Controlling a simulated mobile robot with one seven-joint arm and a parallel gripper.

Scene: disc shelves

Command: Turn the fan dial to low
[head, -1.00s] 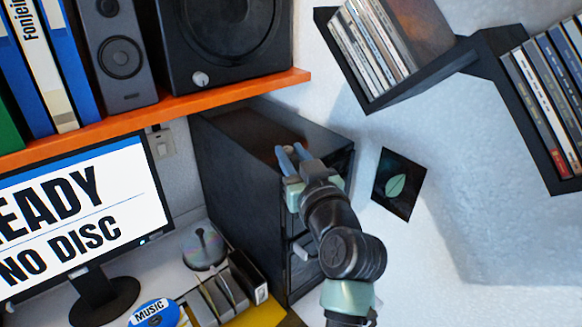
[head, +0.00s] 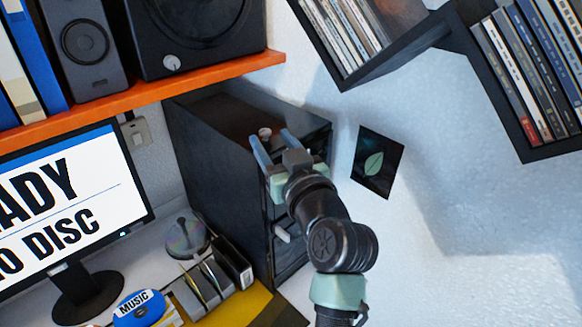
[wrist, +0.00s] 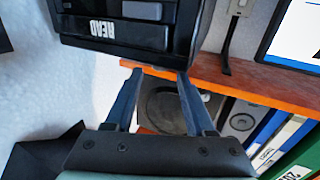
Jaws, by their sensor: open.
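A small pale knob (head: 265,133), possibly the fan dial, shows on the top of the black tower (head: 220,130) near its front edge. No label or setting on it can be read. My gripper (head: 272,137) is open, its two blue fingers apart at the tower's upper front edge, with the knob appearing between their tips. I cannot tell whether a finger touches it. In the wrist view my gripper (wrist: 157,72) shows open and empty between the fingers, just by the black tower (wrist: 120,30) with its "READ" label. The knob cannot be made out there.
An orange shelf (head: 200,82) with a large speaker (head: 195,30) hangs above left. Another pale knob (head: 171,63) is on that speaker. A monitor (head: 70,190) and disc rack (head: 205,285) stand left. Black disc shelves (head: 400,55) hang upper right.

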